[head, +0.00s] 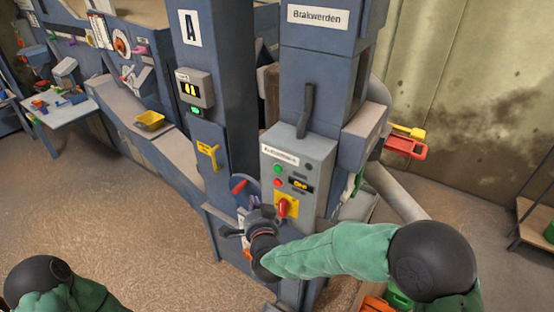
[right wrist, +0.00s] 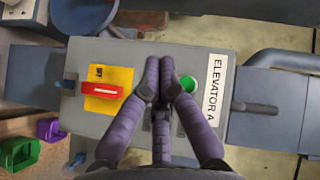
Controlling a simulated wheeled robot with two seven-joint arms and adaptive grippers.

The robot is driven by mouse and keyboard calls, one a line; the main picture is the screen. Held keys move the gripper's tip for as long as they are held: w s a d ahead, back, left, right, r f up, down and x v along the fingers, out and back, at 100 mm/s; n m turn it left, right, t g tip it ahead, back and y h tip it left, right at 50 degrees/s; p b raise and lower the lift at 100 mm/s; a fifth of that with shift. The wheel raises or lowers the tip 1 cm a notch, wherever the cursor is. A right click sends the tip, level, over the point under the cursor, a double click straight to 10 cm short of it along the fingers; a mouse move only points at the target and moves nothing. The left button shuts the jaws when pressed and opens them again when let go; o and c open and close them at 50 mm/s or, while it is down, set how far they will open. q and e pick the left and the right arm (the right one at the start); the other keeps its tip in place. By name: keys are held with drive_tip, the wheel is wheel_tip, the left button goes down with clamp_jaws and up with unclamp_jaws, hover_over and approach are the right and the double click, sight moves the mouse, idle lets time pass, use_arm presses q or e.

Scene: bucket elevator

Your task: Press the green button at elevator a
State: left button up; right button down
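The grey control box (head: 312,153) stands on the blue elevator column. Its green button (head: 277,169) sits above a red button (head: 277,182), with a small lit display beside them. In the right wrist view the green button (right wrist: 189,84) shows just right of my fingertips, near the "ELEVATOR A" label (right wrist: 215,90). My right gripper (right wrist: 160,75) is shut and empty, its fingertips together in front of the box between the red switch and the green button. I cannot tell whether they touch it. In the head view my right gripper (head: 258,217) is low and left of the box. My left gripper is out of view.
A red rotary switch (head: 283,207) on a yellow plate is low on the box. A black lever (head: 306,110) rises above it. A red-handled lever (head: 238,187) is close to my right gripper. Open floor lies lower left.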

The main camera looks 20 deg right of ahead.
sight(278, 169)
wheel_tip(278, 169, up, 3)
drive_tip(key=shift+d+r+m+t+h, duration=0.1)
drive_tip(key=shift+m+t+h, duration=0.2)
drive_tip(key=shift+m, duration=0.1)
drive_tip(key=w+d+b, duration=0.2)
drive_tip(key=w+d, duration=0.3)
drive_tip(key=d, duration=0.2)
drive_tip(key=shift+w, duration=0.2)
idle(1.5)
drive_tip(key=shift+w+d+b, duration=0.25)
drive_tip(key=shift+d+b, duration=0.05)
drive_tip(key=shift+b, duration=0.25)
